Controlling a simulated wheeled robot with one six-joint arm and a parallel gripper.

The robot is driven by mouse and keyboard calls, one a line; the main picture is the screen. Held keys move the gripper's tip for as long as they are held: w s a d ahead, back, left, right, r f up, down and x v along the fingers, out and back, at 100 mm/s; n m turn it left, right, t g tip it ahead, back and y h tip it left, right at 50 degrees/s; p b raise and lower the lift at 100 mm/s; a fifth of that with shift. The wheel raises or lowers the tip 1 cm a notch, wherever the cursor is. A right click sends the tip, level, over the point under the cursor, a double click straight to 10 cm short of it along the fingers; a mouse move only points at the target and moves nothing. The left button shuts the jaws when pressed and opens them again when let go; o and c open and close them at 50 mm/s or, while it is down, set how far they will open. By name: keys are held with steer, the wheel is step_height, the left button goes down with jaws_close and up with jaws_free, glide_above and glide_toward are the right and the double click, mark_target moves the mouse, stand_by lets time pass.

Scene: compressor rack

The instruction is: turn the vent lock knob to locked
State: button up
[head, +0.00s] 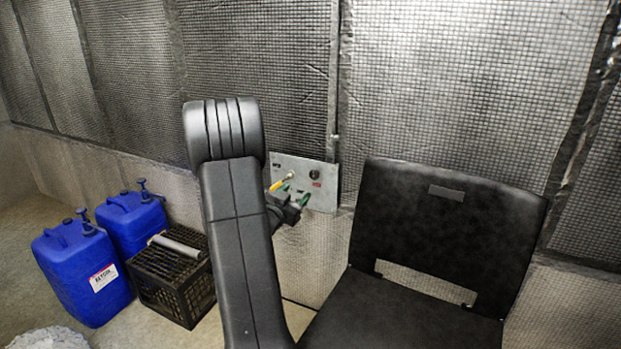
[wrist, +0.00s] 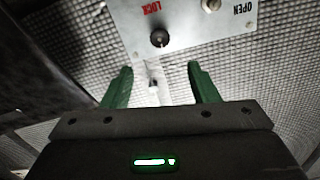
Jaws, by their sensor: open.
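A small grey metal panel (head: 327,172) is mounted on the wall. It carries a dark round knob (head: 314,175) with a red label beside it. In the wrist view the knob (wrist: 159,38) sits near the upside-down red word LOCK (wrist: 152,8). Its turned position is too small to tell. My gripper (head: 293,195) has green fingers and is in front of the panel's lower part. In the wrist view my gripper (wrist: 160,68) is open and empty, with the knob beyond its fingertips and apart from them.
A yellow-handled lever (head: 282,183) sticks out from the panel, left of the knob. A black chair (head: 440,225) stands close on the right. Blue jugs (head: 85,275) and a black crate (head: 172,290) stand on the floor at left.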

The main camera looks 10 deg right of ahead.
mark_target(313, 175)
steer(key=b+x, duration=0.1)
steer(key=x, duration=1.1)
steer(key=shift+w+d+b, duration=0.15)
steer(key=shift+b, duration=0.15)
steer(key=c, duration=1)
